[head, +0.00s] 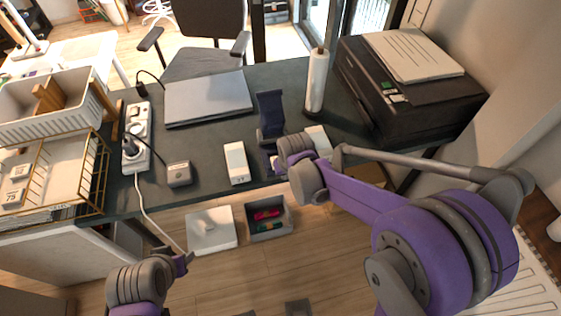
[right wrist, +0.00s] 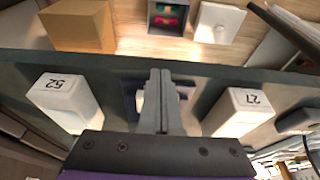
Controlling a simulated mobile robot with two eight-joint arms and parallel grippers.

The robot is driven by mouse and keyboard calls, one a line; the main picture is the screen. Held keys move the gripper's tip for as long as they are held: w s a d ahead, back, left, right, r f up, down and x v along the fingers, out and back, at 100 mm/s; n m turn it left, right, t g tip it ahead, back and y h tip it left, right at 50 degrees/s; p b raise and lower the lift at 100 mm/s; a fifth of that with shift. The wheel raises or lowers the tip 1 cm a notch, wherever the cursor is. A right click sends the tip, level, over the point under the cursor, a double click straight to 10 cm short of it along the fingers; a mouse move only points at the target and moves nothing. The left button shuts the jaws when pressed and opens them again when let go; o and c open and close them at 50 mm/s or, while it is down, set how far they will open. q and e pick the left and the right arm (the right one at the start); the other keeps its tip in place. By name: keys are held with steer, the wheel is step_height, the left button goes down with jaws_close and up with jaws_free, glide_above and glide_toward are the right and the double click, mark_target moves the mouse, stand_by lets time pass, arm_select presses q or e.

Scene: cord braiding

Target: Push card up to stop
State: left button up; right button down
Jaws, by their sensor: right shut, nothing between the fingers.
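My right gripper (right wrist: 160,78) is shut and empty; its two fingers lie together in the right wrist view. In the head view my right wrist hangs over the desk's front part and hides the fingertips. A dark blue stand (head: 270,112) rises just left of the wrist. Its blue base (right wrist: 130,88) shows behind the fingers in the right wrist view. A small whitish piece (right wrist: 139,101) shows beside the fingers there; I cannot tell whether it is the card or whether the fingers touch it. My left gripper (head: 183,262) is low, in front of the desk; its jaws are unclear.
White boxes marked 27 (head: 236,162) and 52 (right wrist: 72,102) stand either side of the stand. A laptop (head: 208,97), power strip (head: 137,137), paper roll (head: 317,80) and black printer (head: 405,105) are on the desk (head: 205,150). A grey bin (head: 268,233) stands below.

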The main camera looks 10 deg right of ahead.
arm_select(q)
steer(key=r+p, duration=0.1)
steer(key=w+r+p, duration=0.1)
steer(key=r, duration=0.1)
steer(key=r+p, duration=0.2)
steer(key=shift+w, duration=0.3)
arm_select(e)
step_height(320, 180, up, 7)
arm_select(q)
steer(key=shift+s, duration=0.1)
